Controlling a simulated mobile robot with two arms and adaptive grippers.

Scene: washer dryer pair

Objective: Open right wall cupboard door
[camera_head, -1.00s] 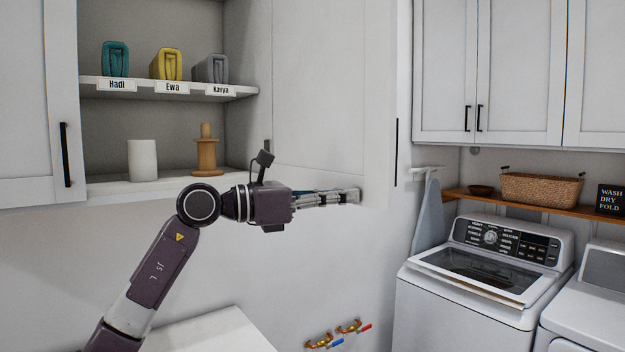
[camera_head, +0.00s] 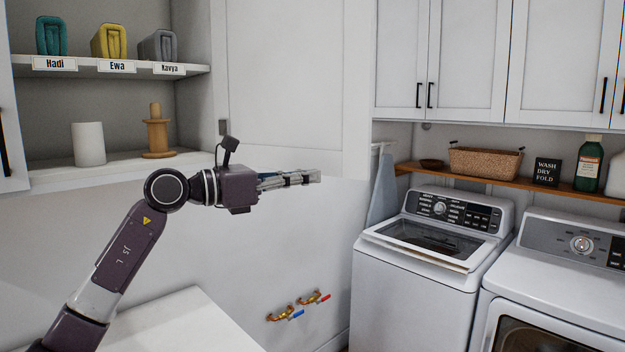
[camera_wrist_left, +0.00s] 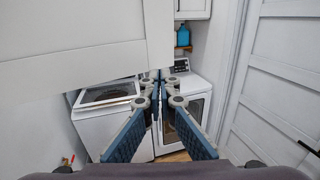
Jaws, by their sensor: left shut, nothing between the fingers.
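The right wall cupboard door (camera_head: 285,75) stands swung out to the right of the open shelves, with its inner face showing. No handle shows on it in the head view now. My left gripper (camera_head: 316,177) is shut and empty at the door's lower edge. Its fingers overlap that edge in the picture; I cannot tell whether they touch. In the left wrist view the door panel (camera_wrist_left: 70,45) fills the upper left, and the shut fingers (camera_wrist_left: 156,78) are by its lower right corner. My right gripper is out of view.
The cupboard shelf (camera_head: 90,67) holds folded towels. Another door (camera_head: 15,150) is at the left edge. A washer (camera_head: 410,300) and dryer (camera_head: 570,280) stand at right, below closed wall cabinets (camera_head: 465,60). Pipe taps (camera_head: 300,305) stick out below.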

